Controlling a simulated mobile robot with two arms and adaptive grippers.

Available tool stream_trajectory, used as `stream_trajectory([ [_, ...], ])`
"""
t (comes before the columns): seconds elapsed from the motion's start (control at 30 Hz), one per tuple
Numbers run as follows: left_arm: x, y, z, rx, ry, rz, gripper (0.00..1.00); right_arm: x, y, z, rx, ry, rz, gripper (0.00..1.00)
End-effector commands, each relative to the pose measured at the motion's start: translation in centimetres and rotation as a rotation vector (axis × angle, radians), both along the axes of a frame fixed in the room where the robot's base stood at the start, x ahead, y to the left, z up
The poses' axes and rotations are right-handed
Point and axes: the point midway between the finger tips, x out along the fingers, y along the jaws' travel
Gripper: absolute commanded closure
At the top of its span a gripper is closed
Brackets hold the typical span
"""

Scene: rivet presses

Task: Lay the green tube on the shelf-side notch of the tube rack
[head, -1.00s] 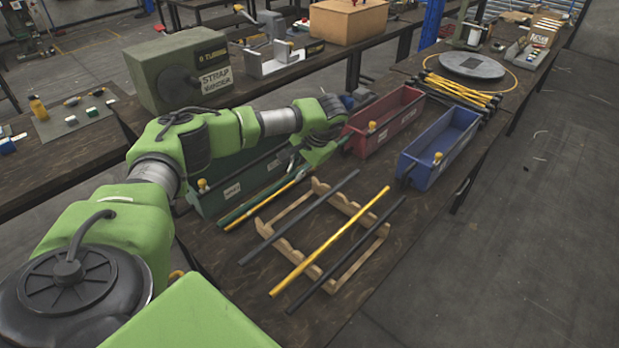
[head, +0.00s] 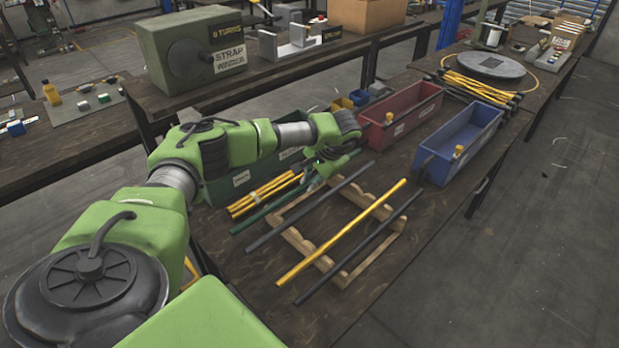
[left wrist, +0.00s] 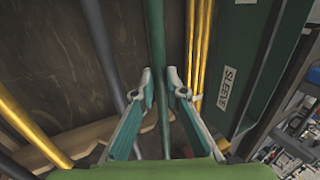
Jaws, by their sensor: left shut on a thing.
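The green tube (head: 262,216) is between the two teal fingers of my left gripper (head: 318,178). In the left wrist view the tube (left wrist: 157,60) runs lengthwise between the fingertips (left wrist: 162,88), which are shut on it. In the head view it lies between the yellow tube bundle and the wooden tube rack (head: 297,241), roughly parallel to the tubes on the rack. The rack carries a dark grey tube (head: 300,213), a yellow tube (head: 345,232) and a black tube (head: 352,252). My right gripper is out of view.
A bundle of yellow tubes (head: 258,195) lies beside the green bin (head: 222,190), left of the green tube. A red bin (head: 385,133) and a blue bin (head: 437,168) stand beyond the rack. Bare table lies in front of the rack.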

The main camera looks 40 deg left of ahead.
Motion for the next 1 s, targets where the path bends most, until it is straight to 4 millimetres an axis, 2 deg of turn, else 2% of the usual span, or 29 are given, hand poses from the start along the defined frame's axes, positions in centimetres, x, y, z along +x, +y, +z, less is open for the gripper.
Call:
stream_trajectory([
  [0.1,0.0,0.0,-0.8,0.000,-0.001,0.000,1.00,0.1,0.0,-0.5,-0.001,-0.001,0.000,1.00],
  [0.4,0.0,0.0,-0.9,0.000,-0.001,0.000,1.00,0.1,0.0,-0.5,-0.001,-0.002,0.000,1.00],
  [0.43,0.0,0.0,-0.9,0.000,-0.001,0.000,0.82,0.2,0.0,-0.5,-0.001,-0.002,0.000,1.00],
  [0.5,0.0,0.0,-0.9,0.000,-0.001,0.000,0.68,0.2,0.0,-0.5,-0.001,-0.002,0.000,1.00],
  [0.83,0.0,0.0,-0.9,0.000,0.000,0.000,0.68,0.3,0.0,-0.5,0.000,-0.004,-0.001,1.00],
  [1.0,0.1,-0.7,0.6,-0.001,-0.003,0.000,0.68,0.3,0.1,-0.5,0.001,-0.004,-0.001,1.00],
])
